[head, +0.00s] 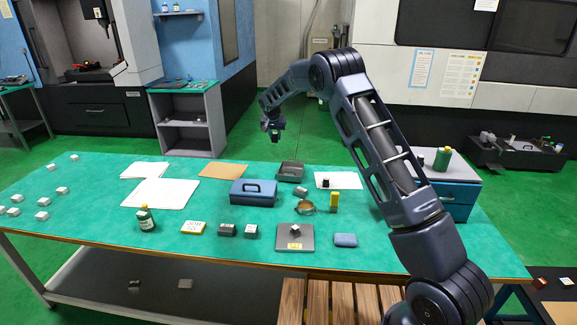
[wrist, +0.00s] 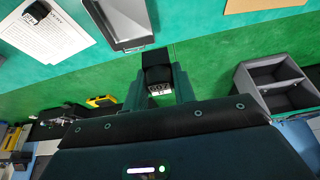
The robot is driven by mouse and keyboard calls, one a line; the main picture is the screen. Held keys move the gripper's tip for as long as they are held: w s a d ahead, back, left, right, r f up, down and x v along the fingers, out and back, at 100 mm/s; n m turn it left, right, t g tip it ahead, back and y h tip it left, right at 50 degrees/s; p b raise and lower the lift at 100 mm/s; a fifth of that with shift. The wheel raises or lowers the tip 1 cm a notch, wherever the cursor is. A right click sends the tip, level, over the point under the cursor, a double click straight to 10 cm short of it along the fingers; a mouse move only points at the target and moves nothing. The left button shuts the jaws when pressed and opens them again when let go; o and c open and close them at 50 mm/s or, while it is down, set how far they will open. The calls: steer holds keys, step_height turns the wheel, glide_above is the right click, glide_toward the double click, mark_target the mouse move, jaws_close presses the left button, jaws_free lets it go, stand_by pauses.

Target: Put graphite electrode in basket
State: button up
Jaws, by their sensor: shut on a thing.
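My gripper (head: 272,128) hangs in the air beyond the far edge of the green table, seen small in the head view. In the wrist view my gripper (wrist: 158,86) is shut on a dark block, the graphite electrode (wrist: 154,60), whose end sticks out past the fingers. A grey open-topped bin (head: 291,164), which looks like the basket, stands near the table's far edge. It also shows in the wrist view (wrist: 124,44), apart from the held block. Its visible inside looks empty.
A blue toolbox (head: 252,194) stands just in front of the bin. A paper sheet (head: 346,184) with a dark block (head: 325,183) lies to its right, an orange sheet (head: 223,170) to its left. A grey shelf cabinet (head: 187,118) stands behind the table (head: 100,205).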

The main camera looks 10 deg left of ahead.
steer(key=w+d, duration=0.3)
steer(key=d, duration=0.4)
glide_toward(291, 168)
steer(key=f, duration=0.1)
steer(key=s+f, duration=0.1)
steer(key=f, duration=0.1)
steer(key=d+f, duration=0.1)
steer(key=f, duration=0.1)
steer(key=shift+s+f, duration=0.2)
steer(key=shift+s, duration=0.2)
steer(key=shift+f, duration=0.1)
steer(key=o, duration=1)
steer(key=v, duration=1.2)
steer(key=shift+d, duration=0.1)
